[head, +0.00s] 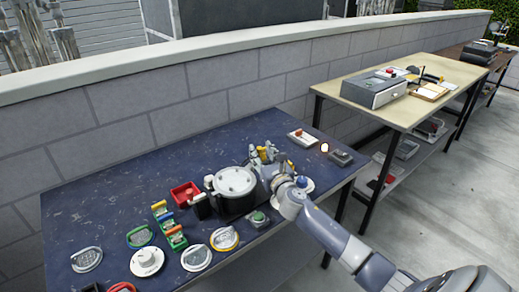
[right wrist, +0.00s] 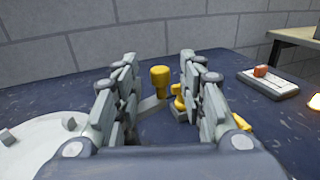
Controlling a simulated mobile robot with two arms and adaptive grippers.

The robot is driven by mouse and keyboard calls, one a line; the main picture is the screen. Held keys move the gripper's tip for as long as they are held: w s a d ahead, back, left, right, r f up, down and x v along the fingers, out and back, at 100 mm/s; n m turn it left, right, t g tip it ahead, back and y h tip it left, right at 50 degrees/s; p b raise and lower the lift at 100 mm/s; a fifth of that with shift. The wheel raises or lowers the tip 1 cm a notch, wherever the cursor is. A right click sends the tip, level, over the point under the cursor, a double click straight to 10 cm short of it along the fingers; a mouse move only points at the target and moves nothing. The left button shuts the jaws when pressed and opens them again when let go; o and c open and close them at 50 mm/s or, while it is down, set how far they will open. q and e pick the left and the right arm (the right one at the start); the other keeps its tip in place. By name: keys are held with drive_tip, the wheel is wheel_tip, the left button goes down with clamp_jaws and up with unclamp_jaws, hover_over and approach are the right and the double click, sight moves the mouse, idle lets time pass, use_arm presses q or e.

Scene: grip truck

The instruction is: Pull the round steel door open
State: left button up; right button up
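The round steel door (head: 235,180) is a pale grey disc lying face up on a dark round body on the blue table. Part of a pale disc, apparently the same door (right wrist: 45,142), shows at the lower left of the right wrist view. My right gripper (head: 270,165) is just right of the door. In the right wrist view its two fingers (right wrist: 160,78) stand wide apart. A yellow knob on a grey stem (right wrist: 160,78) shows between them, and a second yellow piece (right wrist: 178,97) is beside it; contact cannot be told. My left gripper is not in view.
The blue table (head: 105,205) also holds a red bin (head: 185,194), several round handled discs such as a white one (head: 147,261), and a small box with a red button (head: 302,138). A block wall (head: 200,95) runs behind. A beige table (head: 440,68) stands right.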

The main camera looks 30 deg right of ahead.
drive_tip(key=shift+x, duration=1.3)
